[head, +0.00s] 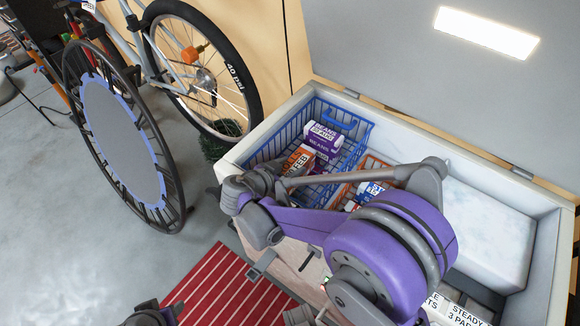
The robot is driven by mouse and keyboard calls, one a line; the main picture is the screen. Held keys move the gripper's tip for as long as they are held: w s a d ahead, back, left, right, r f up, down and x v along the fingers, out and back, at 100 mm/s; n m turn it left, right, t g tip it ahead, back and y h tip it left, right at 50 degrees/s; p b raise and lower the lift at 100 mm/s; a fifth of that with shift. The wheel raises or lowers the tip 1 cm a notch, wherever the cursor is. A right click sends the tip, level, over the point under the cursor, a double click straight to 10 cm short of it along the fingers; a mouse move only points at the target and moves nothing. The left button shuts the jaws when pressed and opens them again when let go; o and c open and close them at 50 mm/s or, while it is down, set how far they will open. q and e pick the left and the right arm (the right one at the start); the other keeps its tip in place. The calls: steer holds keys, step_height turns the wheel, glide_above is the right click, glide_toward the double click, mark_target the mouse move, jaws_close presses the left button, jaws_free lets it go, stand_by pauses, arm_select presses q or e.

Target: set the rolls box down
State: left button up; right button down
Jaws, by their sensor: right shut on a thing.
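The box that I take for the rolls box (299,161) is orange and white and sits tilted inside the blue wire basket (361,128) in the open chest. Its lettering is partly hidden. My right gripper (272,183) reaches over the chest's near-left wall and is shut on this box. My wrist covers the box's lower part and the fingertips, so I cannot tell whether the box touches the basket floor. A dark part of my left arm shows at the bottom edge; its fingers are not visible.
A purple-and-white beans box (322,140) lies beside the orange one. An orange wire basket (375,164) holds a blue-and-white box (367,190). More boxes (455,312) are at the chest's near right. A white block (485,225) fills the right side. A bicycle (205,75) stands behind left.

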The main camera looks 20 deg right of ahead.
steer(key=shift+r, duration=0.1)
steer(key=shift+f+b, duration=0.35)
steer(key=shift+f, duration=0.3)
steer(key=shift+c, duration=0.6)
jaws_free()
steer(key=shift+r, duration=0.15)
steer(key=shift+s+a+r+p, duration=0.1)
steer(key=shift+a+r+p, duration=0.15)
steer(key=shift+r, duration=0.2)
steer(key=shift+s+a+r+p, duration=0.1)
steer(key=shift+r+p, duration=0.2)
steer(key=shift+r, duration=0.1)
steer(key=p+v, duration=0.1)
steer(key=v, duration=1)
steer(key=shift+f+p, duration=0.1)
steer(key=shift+p, duration=0.25)
